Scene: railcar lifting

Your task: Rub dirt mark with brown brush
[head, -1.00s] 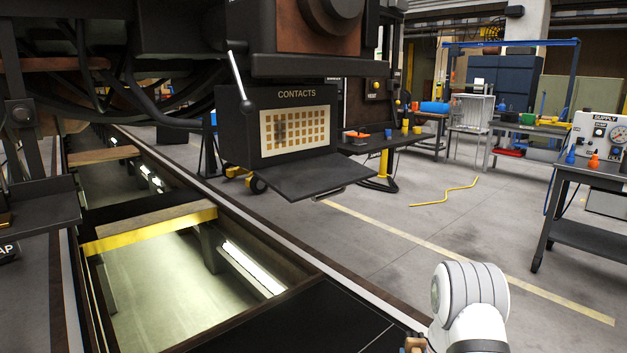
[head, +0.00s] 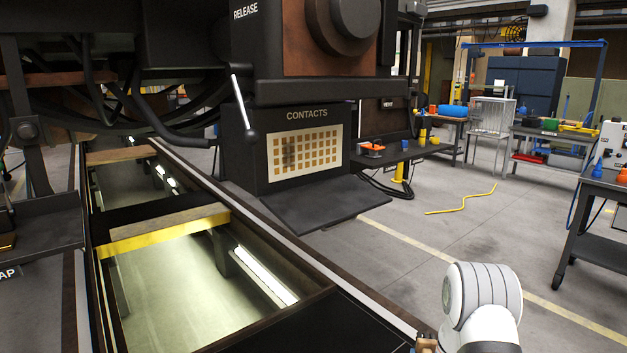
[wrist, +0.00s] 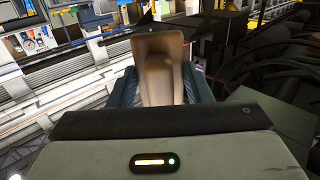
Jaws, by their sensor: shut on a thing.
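The dirt mark (head: 289,155) is a dark smudge on the left part of the contacts panel (head: 306,150), a cream plate with rows of orange-brown squares under the word CONTACTS. The brown brush (wrist: 158,62) stands between the jaws of my gripper (wrist: 165,90) in the wrist view, which are shut on it. Its bristles cannot be made out. In the head view, my arm is at the lower right, well apart from the panel. Only a small brown piece shows at the bottom edge there; my gripper is out of that view.
An open dark flap (head: 327,205) juts out below the panel. An open lit pit (head: 190,290) lies at lower left. A yellow cable (head: 462,200) lies on the clear floor at right.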

